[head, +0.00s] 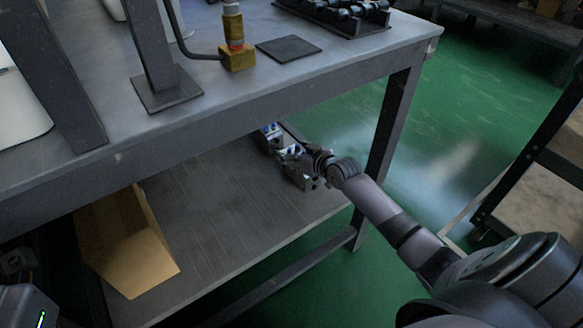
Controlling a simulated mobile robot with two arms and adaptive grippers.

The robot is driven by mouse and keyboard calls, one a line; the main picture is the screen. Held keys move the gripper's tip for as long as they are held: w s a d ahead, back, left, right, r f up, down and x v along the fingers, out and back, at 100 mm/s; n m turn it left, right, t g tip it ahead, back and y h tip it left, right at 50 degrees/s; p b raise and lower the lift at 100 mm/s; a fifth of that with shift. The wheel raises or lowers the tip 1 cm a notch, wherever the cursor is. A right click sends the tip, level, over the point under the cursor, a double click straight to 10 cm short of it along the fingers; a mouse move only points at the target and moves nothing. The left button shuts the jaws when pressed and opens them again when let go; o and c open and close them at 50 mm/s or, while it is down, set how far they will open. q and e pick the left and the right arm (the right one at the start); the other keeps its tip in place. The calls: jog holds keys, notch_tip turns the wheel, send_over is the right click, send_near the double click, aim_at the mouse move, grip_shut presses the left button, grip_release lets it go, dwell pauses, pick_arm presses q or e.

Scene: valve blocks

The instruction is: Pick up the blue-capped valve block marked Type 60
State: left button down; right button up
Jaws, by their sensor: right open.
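Several small metal valve blocks stand in a row on the lower shelf (215,215) of the workbench, under the tabletop. A rear block (268,138) shows a blue and white top. A front block (303,180) is grey metal and partly covered by my right gripper. My right gripper (297,155) is open and reaches in from the right, its fingers over or beside the blocks near a blue part. I cannot tell whether it touches any block. Type markings are too small to read. My left gripper is not in view.
An open cardboard box (130,245) sits at the shelf's left. The tabletop (225,75) overhangs the shelf, and a table leg (385,145) stands close to my right arm. A brass fitting (235,45) and a dark flat plate (288,48) are on top.

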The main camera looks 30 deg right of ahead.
jog(key=shift+w+f, duration=0.15)
jog(key=shift+w, duration=0.15)
jog(key=shift+s, duration=0.1)
grip_shut()
jog(key=shift+d+r, duration=0.1)
jog(key=shift+r, duration=0.3)
dwell(0.6)
